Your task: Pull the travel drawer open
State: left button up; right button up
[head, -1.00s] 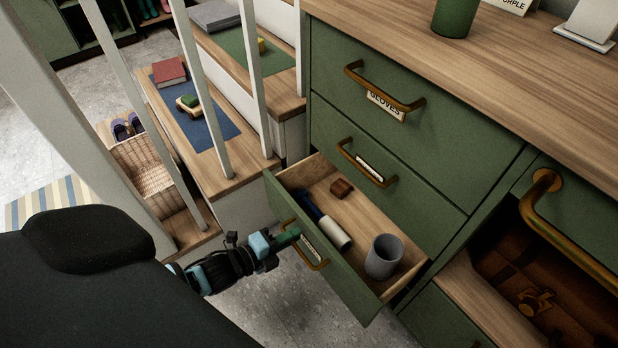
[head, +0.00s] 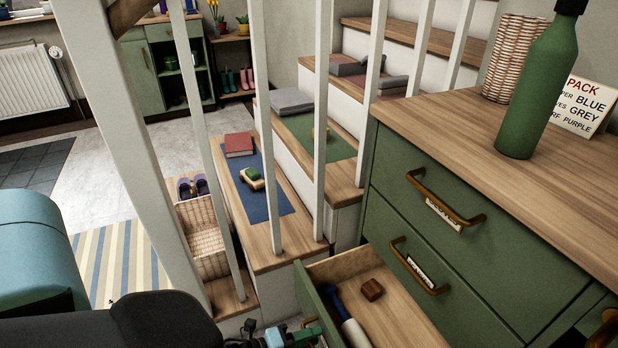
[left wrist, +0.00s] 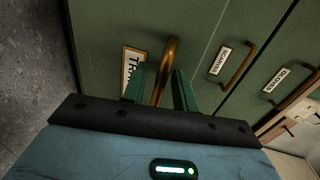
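The travel drawer (head: 345,266) stands pulled out of the green cabinet at the bottom of the head view. Its near part is cut off. Inside lie a small brown block (head: 372,290) and a dark blue item with a pale end (head: 345,318). My left gripper (head: 290,338) is at the drawer front, low in the head view. In the left wrist view its green fingers (left wrist: 161,88) stand on both sides of the brass drawer handle (left wrist: 170,58) and appear closed on it. Beside it is a partly hidden label (left wrist: 130,72) starting "TRA". My right gripper is out of view.
Two shut drawers (head: 440,240) sit above it. A green bottle (head: 541,90) and a sign (head: 583,108) stand on the wooden top. White balusters (head: 320,130) and steps with a red book (head: 239,144) are to the left of the cabinet.

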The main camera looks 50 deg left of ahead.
pick_arm(q)
jog(key=shift+s+a, duration=0.1)
jog(key=shift+s, duration=0.15)
jog(key=p+v, duration=0.1)
jog(key=v, duration=0.6)
jog(key=shift+p, duration=0.35)
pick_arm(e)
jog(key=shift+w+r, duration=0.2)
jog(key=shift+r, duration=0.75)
pick_arm(q)
jog(key=shift+s, duration=0.15)
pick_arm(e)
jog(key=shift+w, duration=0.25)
